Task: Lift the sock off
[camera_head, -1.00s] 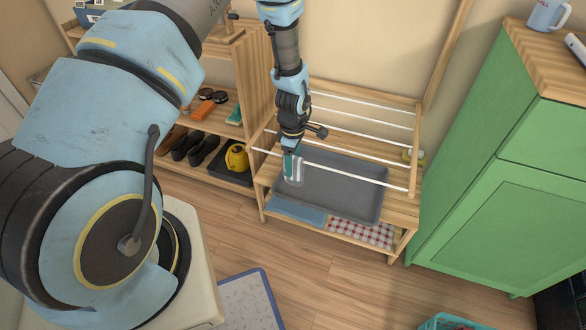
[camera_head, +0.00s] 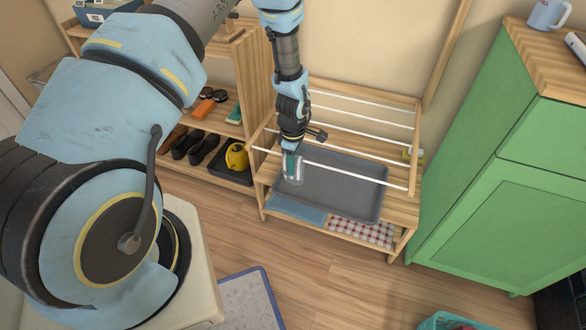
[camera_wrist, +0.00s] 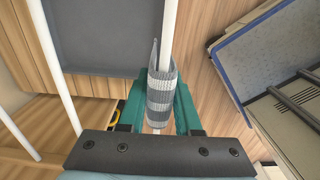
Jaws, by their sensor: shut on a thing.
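A grey sock with lighter stripes (camera_wrist: 160,92) hangs folded over a white bar (camera_wrist: 169,28) of the drying rack, as the wrist view shows. In the head view the sock (camera_head: 299,172) is mostly hidden behind my gripper at the front bar (camera_head: 345,174). My gripper (camera_head: 292,164) points down at the left part of that bar. Its teal fingers (camera_wrist: 160,105) are shut on the sock, one on each side of it. The bar still runs through the sock's fold.
A grey tray (camera_head: 345,190) lies below the bars. More white bars (camera_head: 360,110) run behind. A shoe shelf with a yellow watering can (camera_head: 237,157) stands at left, a green cabinet (camera_head: 500,190) at right. The floor (camera_head: 350,275) in front is mostly clear.

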